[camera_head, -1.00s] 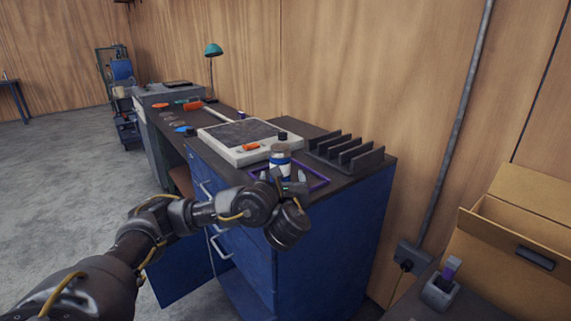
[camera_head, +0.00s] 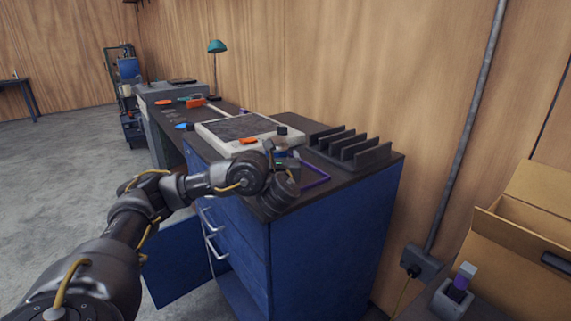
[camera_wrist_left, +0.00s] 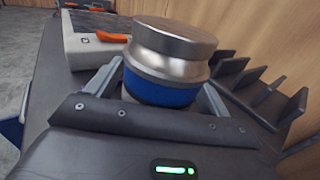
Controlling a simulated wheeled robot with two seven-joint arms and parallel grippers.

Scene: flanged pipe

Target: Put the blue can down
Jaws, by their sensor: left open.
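The blue can (camera_wrist_left: 165,88) has a silver lid and neck above a blue body. In the left wrist view it stands between the two fingers of my left gripper (camera_wrist_left: 158,92), which is open around it. Finger contact and the can's base are hidden there. In the head view my left gripper (camera_head: 284,160) is over the front of the cabinet top and covers most of the can. A purple outline (camera_head: 318,180) lies on the cabinet top beside the hand. My right gripper is not in view.
A pale flat device (camera_head: 222,146) with an orange part sits behind and left of the hand. A black slotted rack (camera_head: 350,148) stands to the right. The blue cabinet's (camera_head: 330,235) front edge runs below my wrist. A cardboard box (camera_head: 525,235) is at far right.

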